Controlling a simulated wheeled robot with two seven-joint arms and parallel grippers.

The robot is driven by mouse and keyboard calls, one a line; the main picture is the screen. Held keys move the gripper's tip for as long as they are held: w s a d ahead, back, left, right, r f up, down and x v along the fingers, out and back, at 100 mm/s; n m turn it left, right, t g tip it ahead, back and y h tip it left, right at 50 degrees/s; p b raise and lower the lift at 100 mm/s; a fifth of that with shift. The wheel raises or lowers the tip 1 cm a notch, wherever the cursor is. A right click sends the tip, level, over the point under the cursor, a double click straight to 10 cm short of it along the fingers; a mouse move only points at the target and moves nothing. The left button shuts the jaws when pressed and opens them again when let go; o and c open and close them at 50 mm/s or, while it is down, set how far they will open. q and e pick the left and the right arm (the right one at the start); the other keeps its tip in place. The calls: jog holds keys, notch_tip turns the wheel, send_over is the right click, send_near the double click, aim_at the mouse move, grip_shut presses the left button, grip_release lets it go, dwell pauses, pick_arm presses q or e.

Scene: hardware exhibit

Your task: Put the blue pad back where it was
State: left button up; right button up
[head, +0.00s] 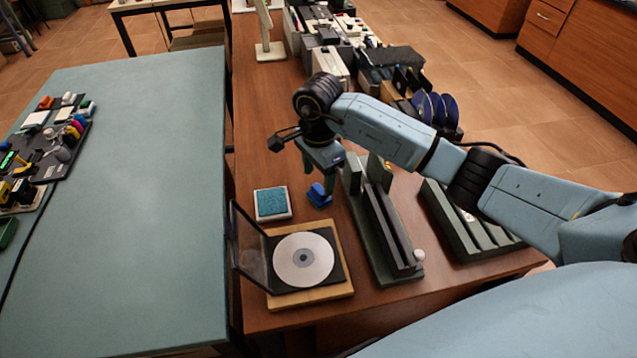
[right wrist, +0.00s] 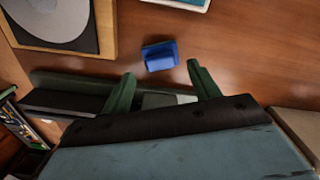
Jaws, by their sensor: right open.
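A small blue pad-like block (head: 319,196) sits on the wooden table, between a square teal pad in a white frame (head: 272,203) and a dark green slotted stand (head: 386,232). It also shows in the right wrist view (right wrist: 160,55), just beyond the fingertips. My right gripper (head: 321,172) points down over the blue block; its fingers (right wrist: 163,82) are apart with nothing held between them. The framed teal pad's edge shows at the top of the wrist view. My left gripper is not in view.
An open disc case with a silver disc (head: 304,259) lies on a wooden base in front of the teal pad. A second slotted rack (head: 460,225) stands at right. Boxes and dark discs (head: 436,108) crowd the back. The grey-green table (head: 150,200) at left is mostly clear.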

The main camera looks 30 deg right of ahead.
aim_at(318, 189)
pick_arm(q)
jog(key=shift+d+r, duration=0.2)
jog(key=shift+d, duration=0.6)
pick_arm(e)
notch_tip(318, 189, up, 8)
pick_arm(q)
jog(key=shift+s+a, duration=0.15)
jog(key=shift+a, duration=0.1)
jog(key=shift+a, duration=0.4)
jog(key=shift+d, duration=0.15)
